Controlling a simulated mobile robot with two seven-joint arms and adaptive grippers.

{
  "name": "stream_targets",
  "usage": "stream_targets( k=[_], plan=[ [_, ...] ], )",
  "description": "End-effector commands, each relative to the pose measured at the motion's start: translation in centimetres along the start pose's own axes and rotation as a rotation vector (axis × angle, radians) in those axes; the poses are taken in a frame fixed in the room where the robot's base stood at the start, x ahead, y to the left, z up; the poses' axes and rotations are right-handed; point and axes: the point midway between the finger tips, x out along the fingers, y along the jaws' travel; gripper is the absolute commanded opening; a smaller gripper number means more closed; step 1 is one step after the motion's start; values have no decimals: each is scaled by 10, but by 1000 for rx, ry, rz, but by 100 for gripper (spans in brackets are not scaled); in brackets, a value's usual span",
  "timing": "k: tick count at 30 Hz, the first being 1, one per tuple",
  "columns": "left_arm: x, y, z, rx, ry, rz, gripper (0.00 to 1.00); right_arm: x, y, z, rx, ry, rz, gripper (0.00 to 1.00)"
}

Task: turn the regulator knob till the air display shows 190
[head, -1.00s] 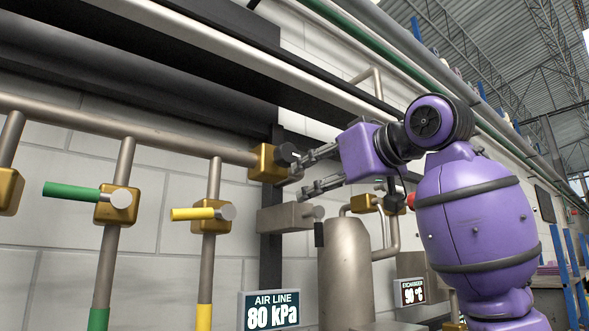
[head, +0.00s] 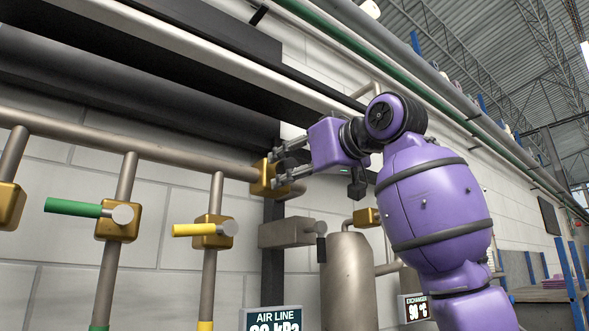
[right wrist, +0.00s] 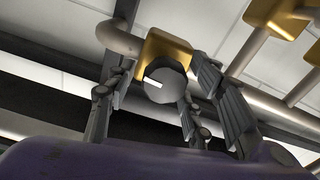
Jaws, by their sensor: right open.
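The regulator's brass block (head: 258,178) sits on the pipe at the black post. The dark round regulator knob (right wrist: 168,84) faces the right wrist camera and has a white pointer mark toward its upper left. My right gripper (head: 279,166) is at the regulator. In the right wrist view its open fingers (right wrist: 161,78) stand on either side of the knob; I cannot tell if they touch it. The fingers hide most of the knob in the head view. The AIR LINE display (head: 272,319) is cut by the bottom edge, so its number is only partly visible. My left gripper is out of view.
A green-handled valve (head: 75,207) and a yellow-handled valve (head: 195,230) are on vertical pipes to the left. A metal cylinder (head: 347,280) stands below my right arm. The exchanger display (head: 415,308) reads 90 °C.

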Motion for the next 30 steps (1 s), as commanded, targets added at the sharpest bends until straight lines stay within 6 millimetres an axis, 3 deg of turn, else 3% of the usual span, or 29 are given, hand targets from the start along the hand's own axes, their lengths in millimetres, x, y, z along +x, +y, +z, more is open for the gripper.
stream_targets(
  k=[4,13,23,30],
  plan=[
    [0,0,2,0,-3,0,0,0,0,0,0,0,0,47],
    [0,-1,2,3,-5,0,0,0,0,0,1,-1,0,8],
    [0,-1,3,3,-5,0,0,0,1,1,48,-1,1,7],
    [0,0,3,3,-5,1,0,0,0,2,194,-3,1,7]
  ],
)
